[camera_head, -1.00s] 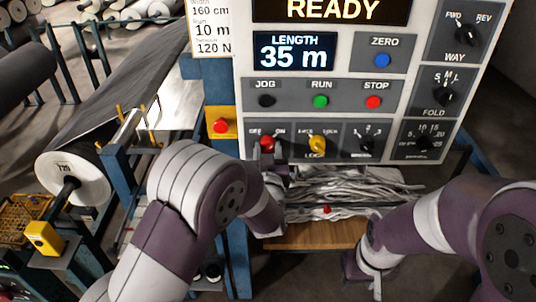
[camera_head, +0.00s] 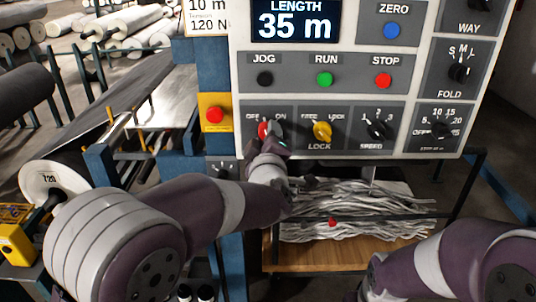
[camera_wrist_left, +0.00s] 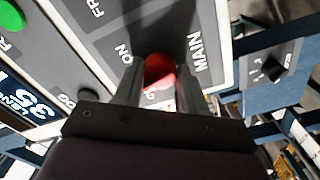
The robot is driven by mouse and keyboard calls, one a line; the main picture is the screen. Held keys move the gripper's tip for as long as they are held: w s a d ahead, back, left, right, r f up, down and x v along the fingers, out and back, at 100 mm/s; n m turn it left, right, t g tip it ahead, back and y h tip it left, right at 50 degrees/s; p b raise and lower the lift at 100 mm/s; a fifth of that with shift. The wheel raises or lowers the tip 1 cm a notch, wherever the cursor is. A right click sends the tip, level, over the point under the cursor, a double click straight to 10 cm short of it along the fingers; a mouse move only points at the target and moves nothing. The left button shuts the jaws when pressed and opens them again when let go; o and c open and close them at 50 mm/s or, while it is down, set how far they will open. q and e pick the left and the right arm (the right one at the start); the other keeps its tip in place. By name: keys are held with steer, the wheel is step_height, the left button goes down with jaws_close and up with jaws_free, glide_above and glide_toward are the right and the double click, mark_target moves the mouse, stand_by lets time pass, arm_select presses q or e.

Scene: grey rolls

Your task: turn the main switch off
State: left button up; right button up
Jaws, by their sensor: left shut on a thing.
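The main switch (camera_head: 264,130) is a red knob at the lower left of the control panel, between the OFF and ON labels. My left gripper (camera_head: 273,132) is at this knob, and its fingers partly cover it in the head view. In the left wrist view the red knob (camera_wrist_left: 159,70) sits between the two fingers of my left gripper (camera_wrist_left: 158,85), which is shut on it. The ON and MAIN labels show beside it there. Which way the knob points is hard to tell. My right arm is at the lower right; its gripper is out of view.
The yellow lock knob (camera_head: 321,131) and black speed knob (camera_head: 378,129) are close to the right. JOG, green RUN (camera_head: 325,79) and red STOP (camera_head: 383,80) buttons are above. A red button on a yellow box (camera_head: 215,114) is to the left. A wooden shelf with grey strands (camera_head: 350,215) lies below.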

arm_select(q)
steer(key=shift+n+b, duration=3.3)
steer(key=o, duration=1.1)
steer(key=shift+c, duration=0.2)
steer(key=shift+r, duration=0.1)
steer(key=shift+s, duration=0.1)
